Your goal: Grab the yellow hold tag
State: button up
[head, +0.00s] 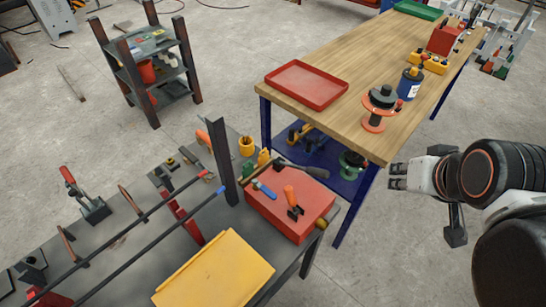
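I cannot make out a piece that is surely the yellow hold tag. The largest yellow thing is a flat yellow panel or tray (215,272) on the front of the dark workbench. A small yellow ring-shaped item (246,146) and small yellow-green pieces (264,158) sit behind the red box on that bench. My gripper (397,176) is at the right, past the wooden table's near corner, pointing left. Its two dark fingers look apart with nothing between them. It is well away from all the yellow things.
The dark workbench (120,245) carries rebar rods, an upright post (222,160), clamps and a red box (290,212) with tools. The wooden table (345,117) holds a red tray (306,84), a spool (380,100) and a blue bottle (411,82). A shelf cart (150,62) stands behind.

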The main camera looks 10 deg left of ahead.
aim_at(262, 159)
jog(key=i+l+z, duration=0.1)
jog(key=l+z, duration=0.25)
jog(key=i+l+z, duration=0.4)
jog(key=l+z, duration=0.25)
jog(key=i+l, duration=0.25)
jog(key=i, duration=0.3)
jog(key=i+l+u, duration=0.15)
jog(key=i, duration=0.35)
jog(key=i+u, duration=0.2)
jog(key=u, duration=0.3)
jog(key=i+u, duration=0.2)
jog(key=u, duration=0.25)
jog(key=i+l+u, duration=0.1)
jog(key=u, duration=0.4)
jog(key=i+l+u, duration=0.2)
jog(key=u, duration=0.3)
jog(key=i+u, duration=0.25)
jog(key=u, duration=0.2)
jog(key=i+l+u, duration=0.2)
jog(key=u, duration=0.3)
jog(key=i+l+u, duration=0.2)
jog(key=u, duration=0.25)
